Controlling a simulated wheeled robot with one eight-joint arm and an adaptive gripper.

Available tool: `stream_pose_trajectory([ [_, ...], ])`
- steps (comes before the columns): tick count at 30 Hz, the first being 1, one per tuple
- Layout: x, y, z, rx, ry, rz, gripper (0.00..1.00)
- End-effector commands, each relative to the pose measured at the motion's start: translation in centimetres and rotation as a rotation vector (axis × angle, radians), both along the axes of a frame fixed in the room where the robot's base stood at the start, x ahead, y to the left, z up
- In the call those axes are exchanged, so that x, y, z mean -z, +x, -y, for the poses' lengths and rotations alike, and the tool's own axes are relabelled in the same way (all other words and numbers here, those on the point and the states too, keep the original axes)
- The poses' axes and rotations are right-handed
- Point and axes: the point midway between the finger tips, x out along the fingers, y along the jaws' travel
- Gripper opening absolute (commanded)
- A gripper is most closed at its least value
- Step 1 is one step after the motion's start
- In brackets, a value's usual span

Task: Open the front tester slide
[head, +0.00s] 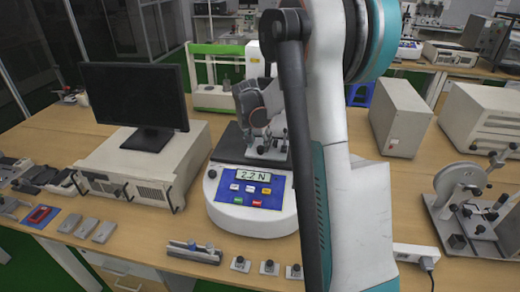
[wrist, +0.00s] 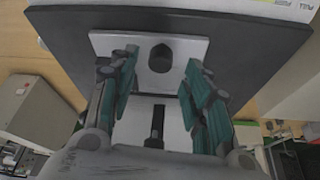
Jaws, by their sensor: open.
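The tester (head: 250,215) is a round white machine with a blue panel and a display reading 2.2 N. On its black top plate sits a pale metal slide (head: 265,152) with small dark knobs, partly hidden by my gripper and arm. In the wrist view, the slide's light plate (wrist: 112,43) carries a dark knob (wrist: 161,58), and a second light part with a black slot (wrist: 158,117) lies below it. My gripper (wrist: 160,68) is open, its teal-padded fingers to either side of the knob with gaps. In the head view my gripper (head: 262,122) is above the slide.
A monitor (head: 135,98) on a beige case (head: 130,180) stands left of the tester. A small rail device (head: 193,251) and several knobbed blocks (head: 269,267) lie in front. A grey box (head: 400,115) and a reel device (head: 465,205) stand at right.

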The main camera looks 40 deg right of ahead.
Motion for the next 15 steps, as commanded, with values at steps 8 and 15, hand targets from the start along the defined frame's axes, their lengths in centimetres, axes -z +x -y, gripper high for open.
stream_pose_trajectory([
  [8, 2.7, 0.6, 0.9, 0.000, 0.000, 0.001, 0.45],
  [15, 2.9, 0.6, 1.0, -0.001, 0.000, 0.000, 0.45],
])
